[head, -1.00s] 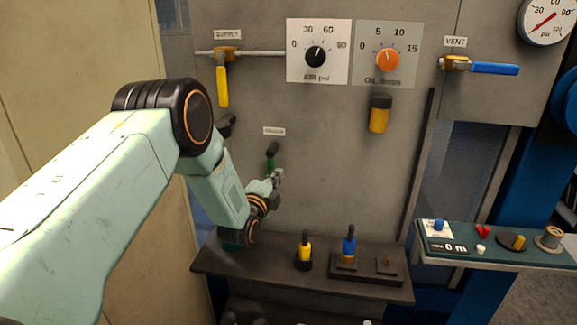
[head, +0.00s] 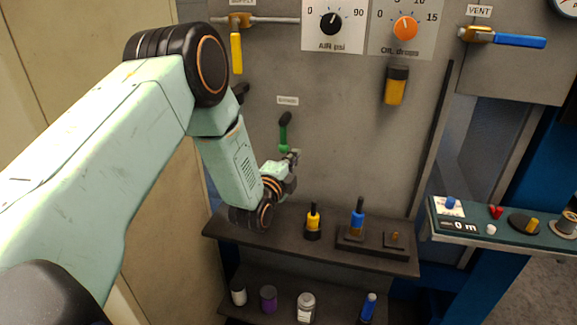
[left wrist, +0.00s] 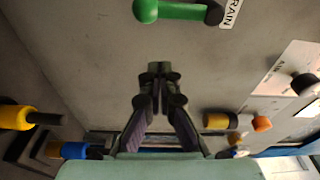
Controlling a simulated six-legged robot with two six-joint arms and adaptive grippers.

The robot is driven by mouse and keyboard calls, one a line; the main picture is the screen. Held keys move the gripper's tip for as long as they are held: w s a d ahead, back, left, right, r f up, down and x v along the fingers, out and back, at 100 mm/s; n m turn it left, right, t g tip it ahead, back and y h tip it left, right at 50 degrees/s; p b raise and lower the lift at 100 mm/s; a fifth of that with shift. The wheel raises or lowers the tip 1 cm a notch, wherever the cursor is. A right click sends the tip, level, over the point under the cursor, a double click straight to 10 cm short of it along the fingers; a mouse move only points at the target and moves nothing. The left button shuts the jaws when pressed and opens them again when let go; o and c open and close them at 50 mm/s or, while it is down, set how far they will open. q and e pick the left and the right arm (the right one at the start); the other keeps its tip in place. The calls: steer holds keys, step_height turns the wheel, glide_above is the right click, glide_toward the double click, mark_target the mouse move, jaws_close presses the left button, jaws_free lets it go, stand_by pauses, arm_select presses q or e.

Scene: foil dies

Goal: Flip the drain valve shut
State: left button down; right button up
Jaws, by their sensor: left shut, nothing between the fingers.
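The drain valve (head: 284,133) is on the grey panel under a small white label. Its green lever with a black end stands upright, the black end up by the label. In the left wrist view the green lever (left wrist: 180,11) lies along the top edge beside a label that reads "RAIN" in part. My left gripper (head: 293,157) is just below and right of the lever's green lower end in the head view. In the left wrist view its fingers (left wrist: 160,70) are together and empty, with a gap to the lever. My right gripper is not in view.
The supply valve (head: 236,53) with a yellow handle is above left, the vent valve (head: 520,41) with a blue handle at upper right. A dark shelf (head: 280,240) below holds yellow and blue handled items. An amber bowl (head: 396,86) hangs right. Panel between is clear.

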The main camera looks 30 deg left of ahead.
arm_select(q)
steer(key=s, duration=0.3)
steer(key=shift+s+d, duration=0.25)
steer(key=shift+s, duration=0.15)
steer(key=shift+d, duration=0.1)
